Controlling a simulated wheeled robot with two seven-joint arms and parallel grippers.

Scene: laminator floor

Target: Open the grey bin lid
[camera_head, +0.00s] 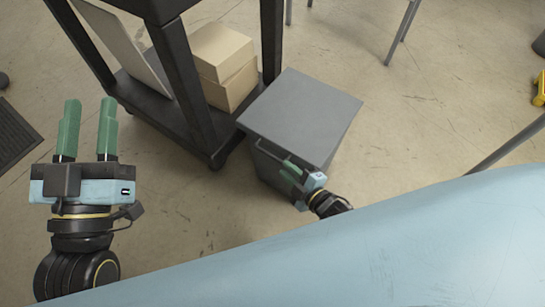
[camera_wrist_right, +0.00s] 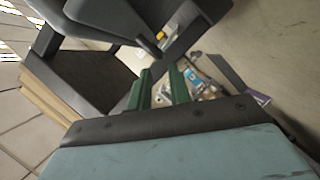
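The grey bin (camera_head: 270,165) stands on the floor beside the black cart, with its flat grey lid (camera_head: 300,112) over its top. The lid looks slightly tilted, but I cannot tell how far it is raised. My right gripper (camera_head: 291,168) is at the bin's near side, below the lid's near edge; contact is unclear. In the right wrist view, its green fingers (camera_wrist_right: 160,82) are apart, with nothing clearly held between them. My left gripper (camera_head: 89,112) is open and empty at the left, away from the bin.
The black cart (camera_head: 190,85) stands close to the bin's left, with cardboard boxes (camera_head: 224,62) on its lower shelf. A pale blue surface (camera_head: 380,250) fills the lower right. Small mixed items (camera_wrist_right: 205,82) show beyond my right fingers. Floor right of the bin is clear.

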